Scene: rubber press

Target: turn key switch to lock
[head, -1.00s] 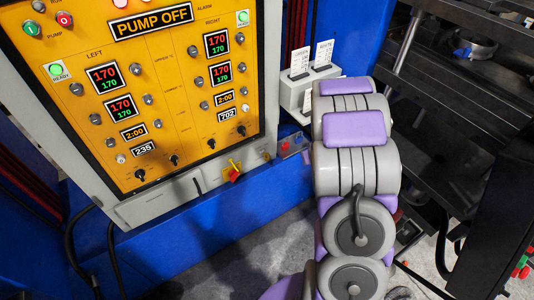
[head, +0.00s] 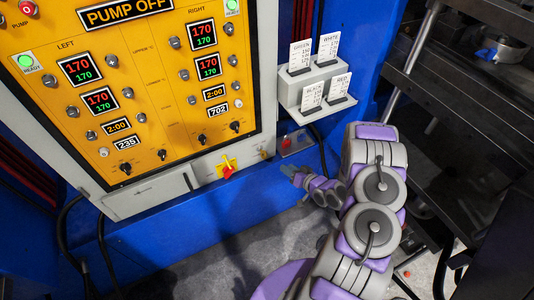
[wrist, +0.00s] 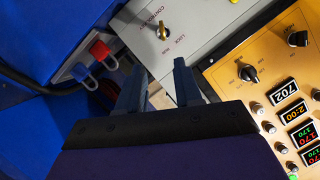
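The key switch (wrist: 162,31) is a small brass-coloured key in a round seat on a grey panel strip, at the top middle of the wrist view. Lettering beside it seems to read CONTROL, RUN and LOCK. I cannot tell for sure which mark the key points at. In the head view the key switch (head: 264,154) is tiny, near the right end of the strip under the yellow panel. My gripper (wrist: 158,70) is open and empty, its two dark fingers apart and pointing toward the key, not touching it. In the head view my gripper (head: 290,172) is below and right of the switch.
A red and yellow rotary switch (head: 227,170) sits left of the key. A card rack (head: 309,88) stands above my arm. The dark press (head: 470,90) is at right.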

